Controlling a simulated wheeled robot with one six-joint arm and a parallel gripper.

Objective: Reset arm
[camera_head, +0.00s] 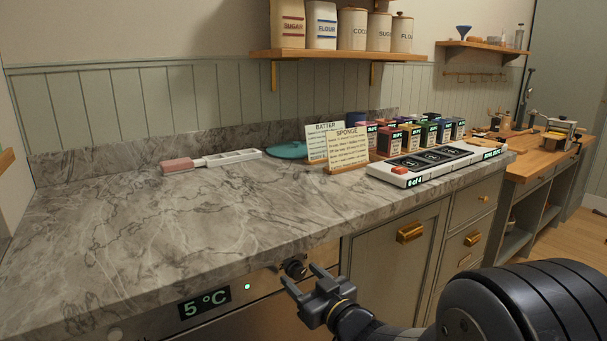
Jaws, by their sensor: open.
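My gripper (304,284) is at the bottom middle of the head view, in front of the counter's front face. Its two dark fingers are apart and nothing is between them. It points to the upper left, near a dark knob (294,268) on the appliance front; I cannot tell whether they touch. My dark arm runs from the gripper to the lower right corner.
A marble counter (130,215) spans the view, its left part clear. On it are a white strip with a pink end (210,160), a teal disc (287,150), recipe cards (347,148), several small boxes (390,140) and a white panel (435,163). A wooden bench (540,150) stands right.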

